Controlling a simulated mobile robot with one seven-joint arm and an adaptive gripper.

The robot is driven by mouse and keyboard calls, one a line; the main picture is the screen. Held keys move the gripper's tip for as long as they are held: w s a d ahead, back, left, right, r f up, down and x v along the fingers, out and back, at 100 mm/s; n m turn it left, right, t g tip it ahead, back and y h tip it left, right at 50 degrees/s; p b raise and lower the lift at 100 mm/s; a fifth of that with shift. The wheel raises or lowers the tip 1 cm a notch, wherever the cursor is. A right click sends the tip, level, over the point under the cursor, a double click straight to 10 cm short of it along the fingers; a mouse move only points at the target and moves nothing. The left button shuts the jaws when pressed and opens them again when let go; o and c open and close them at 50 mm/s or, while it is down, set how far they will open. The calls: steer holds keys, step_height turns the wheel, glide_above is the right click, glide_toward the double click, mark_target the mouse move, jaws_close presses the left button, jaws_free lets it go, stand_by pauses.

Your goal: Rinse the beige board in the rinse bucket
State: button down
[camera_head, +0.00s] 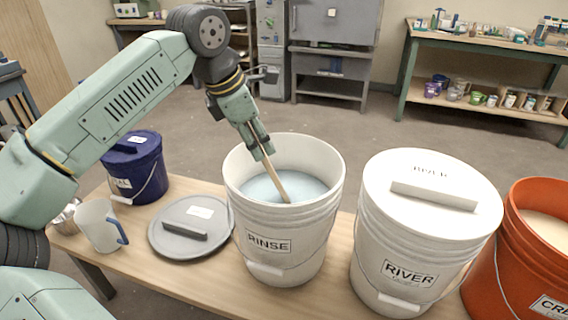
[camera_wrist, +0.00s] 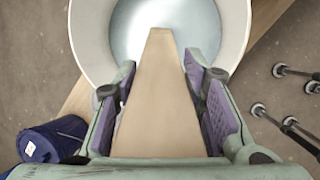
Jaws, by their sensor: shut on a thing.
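The rinse bucket (camera_head: 286,235) is white, labelled RINSE, and stands open on the table with pale bluish liquid (camera_head: 305,186) inside. My gripper (camera_head: 262,150) is above the bucket's opening, pointing down, shut on the beige board (camera_head: 276,178). The board slants down into the bucket, and its lower end meets the liquid; how deep it goes cannot be told. In the wrist view, the board (camera_wrist: 160,100) runs from between the purple finger pads toward the rinse bucket's (camera_wrist: 85,40) inside.
The lidded white RIVER bucket (camera_head: 400,240) stands close on the right, then an open orange bucket (camera_head: 500,270). A grey lid (camera_head: 165,240), a pitcher (camera_head: 98,226) and a blue lidded bucket (camera_head: 138,165) are on the left. The wooden table (camera_head: 190,278) has little free room.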

steer(key=p+v, duration=1.6)
steer(key=v, duration=0.9)
stand_by(0.3)
steer(key=shift+s+a, duration=0.1)
steer(key=shift+s, duration=0.05)
steer(key=shift+r, duration=0.15)
stand_by(0.6)
step_height(320, 180, up, 5)
steer(key=shift+f+p, duration=0.1)
steer(key=shift+p, duration=0.85)
